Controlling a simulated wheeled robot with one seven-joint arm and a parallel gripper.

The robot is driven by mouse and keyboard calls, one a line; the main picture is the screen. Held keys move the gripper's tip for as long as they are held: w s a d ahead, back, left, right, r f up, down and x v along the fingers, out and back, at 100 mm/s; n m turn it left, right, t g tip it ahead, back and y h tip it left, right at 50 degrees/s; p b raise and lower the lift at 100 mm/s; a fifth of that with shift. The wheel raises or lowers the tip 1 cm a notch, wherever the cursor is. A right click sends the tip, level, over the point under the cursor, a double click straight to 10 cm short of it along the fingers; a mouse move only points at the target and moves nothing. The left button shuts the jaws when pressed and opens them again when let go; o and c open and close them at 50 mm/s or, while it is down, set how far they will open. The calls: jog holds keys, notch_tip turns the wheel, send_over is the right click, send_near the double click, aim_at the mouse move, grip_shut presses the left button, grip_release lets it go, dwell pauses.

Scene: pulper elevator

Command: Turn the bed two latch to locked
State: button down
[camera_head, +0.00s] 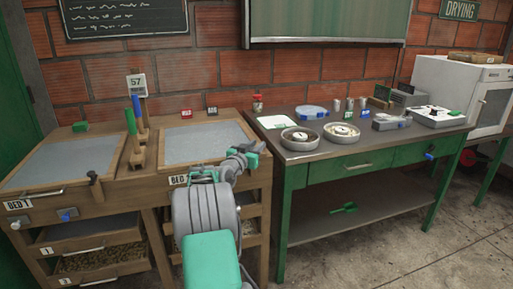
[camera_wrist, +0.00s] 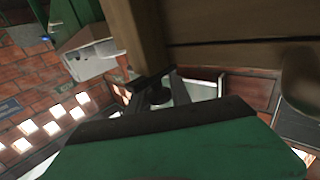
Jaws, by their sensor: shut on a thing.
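Bed two (camera_head: 205,143) is the grey-topped wooden bed right of bed one, with its BED label (camera_head: 178,179) partly covered by my arm. My gripper (camera_head: 243,160) is at the bed's front right corner. The wrist view shows the fingers (camera_wrist: 158,92) closed around a small dark round knob (camera_wrist: 159,97), which by its place is the bed two latch. In the head view my gripper hides the latch, so its turn position cannot be told. A similar black latch (camera_head: 93,178) stands on bed one's front edge.
Bed one (camera_head: 70,160) is at the left, with a blue knob (camera_head: 67,214) below. A green-framed table (camera_head: 330,172) with pans and boxes stands close right of my gripper. Floor is clear at the lower right.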

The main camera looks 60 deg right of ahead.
jog(key=c, duration=1.2)
grip_release()
jog(key=shift+c, duration=0.2)
jog(key=a, duration=0.7)
jog(key=shift+s+a, duration=0.15)
jog(key=shift+a, duration=0.25)
